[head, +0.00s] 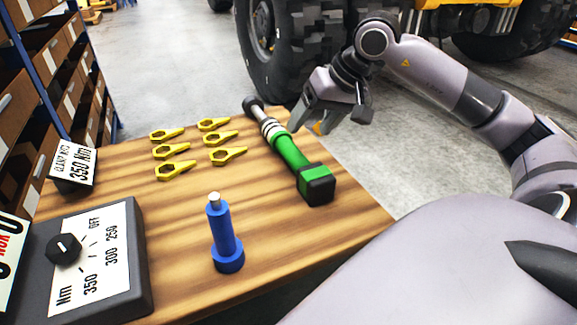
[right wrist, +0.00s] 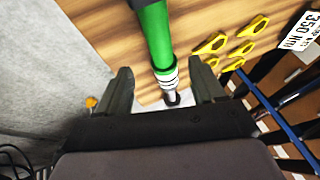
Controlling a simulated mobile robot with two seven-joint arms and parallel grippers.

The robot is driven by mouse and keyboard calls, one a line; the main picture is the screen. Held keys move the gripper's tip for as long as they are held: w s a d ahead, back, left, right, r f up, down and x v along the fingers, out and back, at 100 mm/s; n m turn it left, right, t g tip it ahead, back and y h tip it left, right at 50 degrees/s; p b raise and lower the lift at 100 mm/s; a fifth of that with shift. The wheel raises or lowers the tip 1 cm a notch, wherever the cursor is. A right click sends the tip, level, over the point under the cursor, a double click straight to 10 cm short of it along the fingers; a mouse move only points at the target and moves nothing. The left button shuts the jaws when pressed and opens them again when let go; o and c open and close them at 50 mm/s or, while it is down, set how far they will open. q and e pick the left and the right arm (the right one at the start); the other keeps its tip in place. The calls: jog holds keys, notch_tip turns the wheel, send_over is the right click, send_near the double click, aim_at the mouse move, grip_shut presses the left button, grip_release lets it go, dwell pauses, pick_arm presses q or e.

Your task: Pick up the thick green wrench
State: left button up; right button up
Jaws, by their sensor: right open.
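The thick green wrench (head: 289,152) lies on the wooden table near its right edge. It has a green body, a dark block at the near end, pale rings and a dark round head at the far end. My right gripper (head: 309,130) is above the table's right edge, beside the wrench's ringed part in the head view. In the right wrist view the open jaws (right wrist: 163,88) lie on either side of the wrench's green and ringed part (right wrist: 155,40). Contact is not visible and the jaws hold nothing. My left gripper is not in view.
Several yellow wrenches (head: 174,169) lie left of the green one on the table (head: 180,225). A blue upright tool (head: 223,237) stands at the front. A dial box (head: 130,275) and a 350 Nm sign (head: 74,166) are at the left. A large wheeled vehicle (head: 290,40) stands behind.

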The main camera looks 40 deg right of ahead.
aim_at(296, 148)
jog(key=shift+x, duration=0.95)
jog(key=shift+w+a+f, duration=0.1)
jog(key=shift+w+f, duration=0.05)
jog(key=shift+f, duration=0.45)
jog(key=p+x, duration=0.1)
jog(key=x, duration=0.3)
jog(key=shift+a, duration=0.1)
jog(key=shift+w+f, duration=0.25)
jog(key=shift+f, duration=0.1)
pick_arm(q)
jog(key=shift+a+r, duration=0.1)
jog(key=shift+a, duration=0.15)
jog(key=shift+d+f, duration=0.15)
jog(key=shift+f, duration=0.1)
pick_arm(e)
jog(key=shift+f, duration=0.15)
